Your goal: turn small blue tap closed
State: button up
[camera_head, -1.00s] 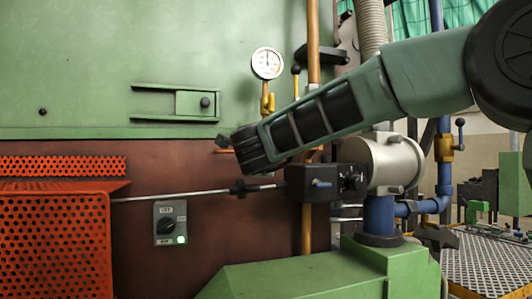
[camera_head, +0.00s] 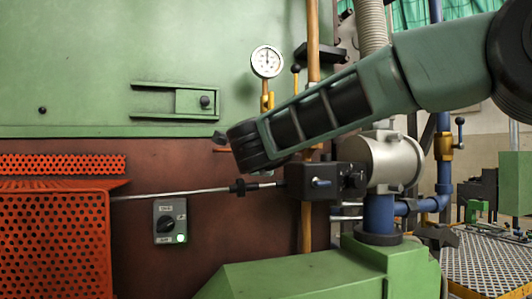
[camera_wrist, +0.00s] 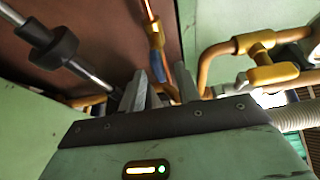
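A small blue part (camera_wrist: 163,66), which may be the small blue tap, shows beyond my fingertips in the wrist view, at the lower end of an orange-copper pipe. Its turn position is unclear. My gripper (camera_wrist: 167,82) has two grey fingers with a narrow gap between them. It points towards the blue part, and I cannot tell whether they touch. In the head view, my black wrist hides most of my gripper and what lies behind it.
A gauge (camera_head: 267,62) is above my wrist. A thin rod (camera_head: 190,193) runs to the black block (camera_head: 305,184). A switch box (camera_head: 170,222) and red perforated guard (camera_head: 55,240) are at left. Brass valves (camera_wrist: 265,60) and pipes crowd the wrist view's right side.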

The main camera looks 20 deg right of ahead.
jog(key=b+v, duration=0.1)
jog(key=v, duration=1.4)
jog(key=shift+b, duration=0.4)
jog(key=shift+s, duration=0.15)
jog(key=a+f+n+t+y+p, duration=0.1)
jog(key=a+f+n+y+p, duration=0.15)
jog(key=a+n+y, duration=0.6)
jog(key=s+a+f+n+g+y+p, duration=0.1)
jog(key=s+a+f+n+g+y, duration=0.25)
jog(key=f+n, duration=0.25)
jog(key=s+a+f+n+g+y+p, duration=0.1)
jog(key=s+a+f+n+g+y, duration=0.2)
jog(key=f+n, duration=0.35)
jog(key=s+d+f+n+g+h+p, duration=0.1)
jog(key=s+d+f+n+g+h, duration=0.2)
jog(key=s+f+g, duration=0.45)
jog(key=s+d+f+n+g+h+p, duration=0.1)
jog(key=s+d+f+n+g+h, duration=0.2)
jog(key=s+d+f+n, duration=0.3)
jog(key=s+d+f+h, duration=0.1)
jog(key=s+d+f, duration=0.3)
jog(key=s+d, duration=0.1)
jog(key=shift+s+d+g, duration=0.2)
jog(key=shift+s+g, duration=0.05)
jog(key=shift+g, duration=0.05)
